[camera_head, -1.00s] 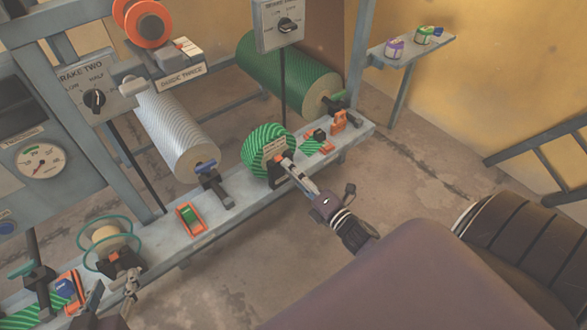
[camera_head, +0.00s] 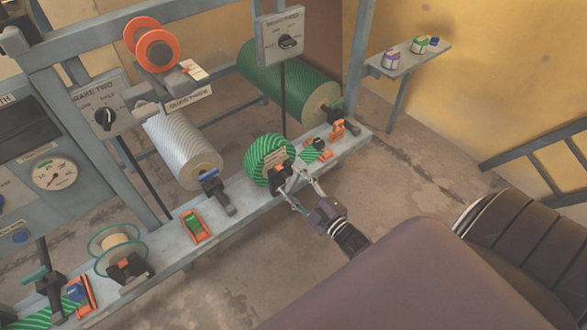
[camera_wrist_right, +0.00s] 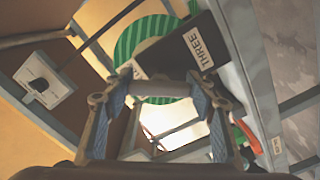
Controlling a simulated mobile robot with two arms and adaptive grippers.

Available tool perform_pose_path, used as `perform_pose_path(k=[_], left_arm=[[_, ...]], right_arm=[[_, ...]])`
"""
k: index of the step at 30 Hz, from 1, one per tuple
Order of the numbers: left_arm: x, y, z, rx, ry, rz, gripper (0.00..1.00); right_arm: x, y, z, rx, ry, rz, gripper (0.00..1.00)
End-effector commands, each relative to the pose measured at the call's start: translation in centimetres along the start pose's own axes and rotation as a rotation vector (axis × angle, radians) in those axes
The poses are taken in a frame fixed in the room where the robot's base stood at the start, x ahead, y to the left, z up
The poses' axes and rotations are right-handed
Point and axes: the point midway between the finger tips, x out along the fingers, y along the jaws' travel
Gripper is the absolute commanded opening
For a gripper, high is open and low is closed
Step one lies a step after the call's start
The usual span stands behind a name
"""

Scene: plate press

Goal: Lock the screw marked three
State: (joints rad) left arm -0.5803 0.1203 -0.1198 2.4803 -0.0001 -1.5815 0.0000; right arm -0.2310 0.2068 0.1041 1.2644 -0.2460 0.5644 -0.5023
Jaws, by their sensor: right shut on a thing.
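The black screw block marked THREE (camera_wrist_right: 203,48) is at the top of the right wrist view. In the head view, the dark block with an orange part (camera_head: 280,172) sits in front of the green striped roll (camera_head: 266,155). My right gripper (camera_head: 291,182) reaches it from the lower right, its fingers spread wide and their tips at the block's sides. In the wrist view, my right gripper (camera_wrist_right: 160,88) has its fingertips against the block's near end, shut on it. The exact contact is partly hidden. My left gripper is not in view.
A grey bench rail (camera_head: 240,206) carries the rolls and clamps. An orange and green clip (camera_head: 195,226) lies left of the block, and small orange parts (camera_head: 337,130) stand to the right. Brake Three's box (camera_head: 281,36) hangs above. The floor below is clear.

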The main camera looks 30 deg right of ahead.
Motion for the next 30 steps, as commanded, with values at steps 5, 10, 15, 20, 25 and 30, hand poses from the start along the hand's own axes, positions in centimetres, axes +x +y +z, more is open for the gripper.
perform_pose_path(k=[5, 10, 15, 20, 25, 30], left_arm=[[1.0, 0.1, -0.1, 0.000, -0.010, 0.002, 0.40], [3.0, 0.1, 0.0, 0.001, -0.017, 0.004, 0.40], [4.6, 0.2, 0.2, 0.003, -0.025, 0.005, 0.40], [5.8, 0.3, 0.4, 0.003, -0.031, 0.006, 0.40], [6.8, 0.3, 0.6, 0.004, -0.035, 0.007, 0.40], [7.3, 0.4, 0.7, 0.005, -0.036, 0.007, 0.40]], right_arm=[[0.0, 0.1, 0.0, 0.165, -0.002, -0.002, 0.27], [0.0, 0.0, 0.0, 0.328, -0.003, -0.001, 0.27], [0.0, -0.1, 0.0, 0.489, -0.003, -0.001, 0.27], [0.0, -0.2, 0.0, 0.630, -0.003, -0.001, 0.27], [0.0, -0.2, 0.0, 0.759, -0.003, 0.000, 0.27], [0.0, -0.3, 0.0, 0.855, -0.002, -0.001, 0.27]])
